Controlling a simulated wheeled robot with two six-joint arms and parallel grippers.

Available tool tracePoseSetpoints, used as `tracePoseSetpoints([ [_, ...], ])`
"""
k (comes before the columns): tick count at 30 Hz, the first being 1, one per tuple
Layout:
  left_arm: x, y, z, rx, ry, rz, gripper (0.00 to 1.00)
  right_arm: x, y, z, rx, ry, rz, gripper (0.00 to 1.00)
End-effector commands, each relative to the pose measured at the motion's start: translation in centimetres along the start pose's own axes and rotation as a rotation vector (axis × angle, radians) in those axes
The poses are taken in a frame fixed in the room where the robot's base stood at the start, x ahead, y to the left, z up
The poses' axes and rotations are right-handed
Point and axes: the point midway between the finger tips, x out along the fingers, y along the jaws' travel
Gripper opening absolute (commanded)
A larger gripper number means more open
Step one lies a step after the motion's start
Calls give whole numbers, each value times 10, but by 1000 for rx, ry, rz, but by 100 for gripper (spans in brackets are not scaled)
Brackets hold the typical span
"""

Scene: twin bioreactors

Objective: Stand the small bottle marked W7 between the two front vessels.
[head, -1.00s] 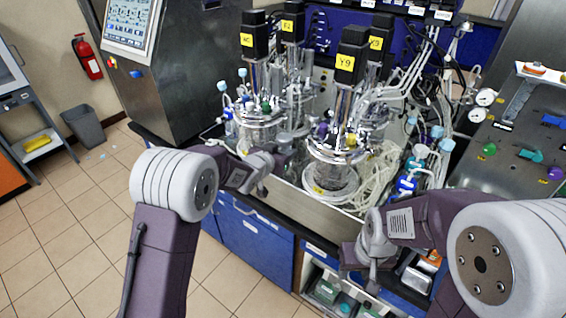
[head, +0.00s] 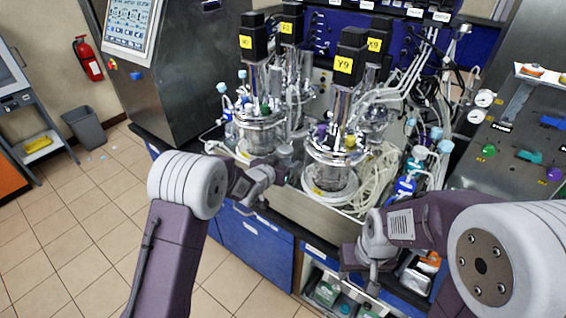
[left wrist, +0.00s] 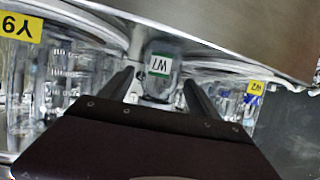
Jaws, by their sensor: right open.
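The small bottle marked W7 (left wrist: 160,68) has a white and green label that shows upside down in the left wrist view, as do the vessel labels. It appears upright between the two front vessels, near the metal tray (left wrist: 235,28). In the head view a greyish top (head: 284,151) shows in that gap. The front right vessel (head: 332,165) has a motor labelled Y9; the front left vessel (head: 259,130) stands beside it. My left gripper (left wrist: 160,80) has its fingers on either side of the bottle, with visible gaps. My right gripper (head: 368,278) is open and empty, low at the bench front.
Two more vessels stand behind. Coiled clear tubing (head: 375,180) and blue-capped bottles (head: 405,185) fill the right side of the tray. A valve panel (head: 520,140) stands at the far right. The tray's front strip (head: 305,215) is clear.

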Motion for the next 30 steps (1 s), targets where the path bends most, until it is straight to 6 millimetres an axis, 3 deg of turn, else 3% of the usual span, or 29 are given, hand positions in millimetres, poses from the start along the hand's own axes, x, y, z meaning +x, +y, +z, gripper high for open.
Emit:
tracePoseSetpoints([
  [4,-2,0,-5,0,0,0,71,-5,0,-1,0,0,0,44],
  [7,-14,0,-1,0,1,-1,71,4,0,0,0,0,0,44],
  [15,-80,-1,-1,1,4,-2,71,22,0,2,0,0,0,44],
  [21,-113,0,-2,1,2,-1,71,25,0,3,0,0,0,44],
  [30,-121,0,-2,0,0,0,71,25,0,3,0,0,0,44],
])
